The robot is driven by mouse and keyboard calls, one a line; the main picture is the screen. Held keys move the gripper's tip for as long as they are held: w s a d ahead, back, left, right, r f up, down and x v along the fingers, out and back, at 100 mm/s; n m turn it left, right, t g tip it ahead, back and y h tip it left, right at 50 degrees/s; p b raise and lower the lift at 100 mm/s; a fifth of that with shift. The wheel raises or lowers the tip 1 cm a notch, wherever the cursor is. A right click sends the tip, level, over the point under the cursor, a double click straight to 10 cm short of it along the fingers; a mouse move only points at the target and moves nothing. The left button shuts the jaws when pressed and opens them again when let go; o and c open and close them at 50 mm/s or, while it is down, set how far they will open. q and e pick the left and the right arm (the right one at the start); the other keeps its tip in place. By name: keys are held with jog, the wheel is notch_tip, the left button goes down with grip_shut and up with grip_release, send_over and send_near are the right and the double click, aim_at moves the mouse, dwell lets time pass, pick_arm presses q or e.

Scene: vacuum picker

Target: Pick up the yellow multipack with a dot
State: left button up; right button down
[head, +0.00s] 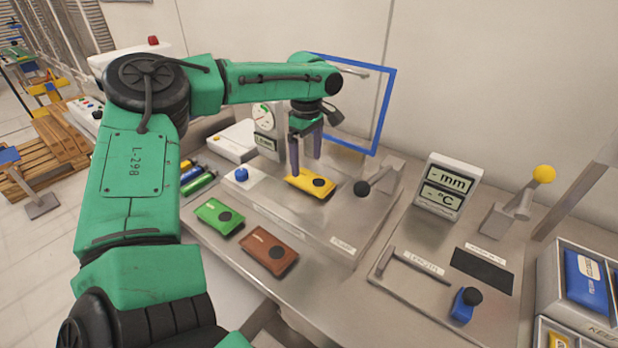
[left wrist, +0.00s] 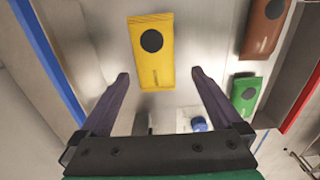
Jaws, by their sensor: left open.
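The yellow multipack (head: 306,181) with a black dot lies on a raised metal plate in the head view. It also shows in the left wrist view (left wrist: 154,62), upper middle, its dot toward the top. My left gripper (head: 307,160) is above the pack, fingers pointing down, open and empty. In the left wrist view the fingertips (left wrist: 159,76) are spread to either side of the pack's lower end. I cannot tell the exact gap between fingertips and pack. My right gripper is not in view.
A green pack (head: 219,217) and a brown pack (head: 268,252), both dotted, lie in front of the plate. A blue frame (head: 384,110) stands behind. A lever with a black knob (head: 361,188) is right of the pack. A display (head: 447,186) stands further right.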

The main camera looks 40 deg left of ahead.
aim_at(310, 177)
pick_arm(q)
jog(key=f, duration=0.2)
jog(key=f+p, duration=0.1)
jog(key=w+f, duration=0.1)
jog(key=f, duration=0.1)
jog(key=shift+d+f+p, duration=0.1)
jog(key=shift+f+p, duration=0.2)
jog(key=shift+p, duration=0.05)
jog(key=shift+s+f, duration=0.1)
jog(key=shift+f, duration=0.1)
jog(key=shift+c, duration=0.9)
jog(key=c, duration=1.3)
jog(key=shift+r, duration=0.7)
notch_tip(310, 177, up, 19)
jog(key=shift+f+b, duration=0.1)
jog(key=shift+b, duration=0.35)
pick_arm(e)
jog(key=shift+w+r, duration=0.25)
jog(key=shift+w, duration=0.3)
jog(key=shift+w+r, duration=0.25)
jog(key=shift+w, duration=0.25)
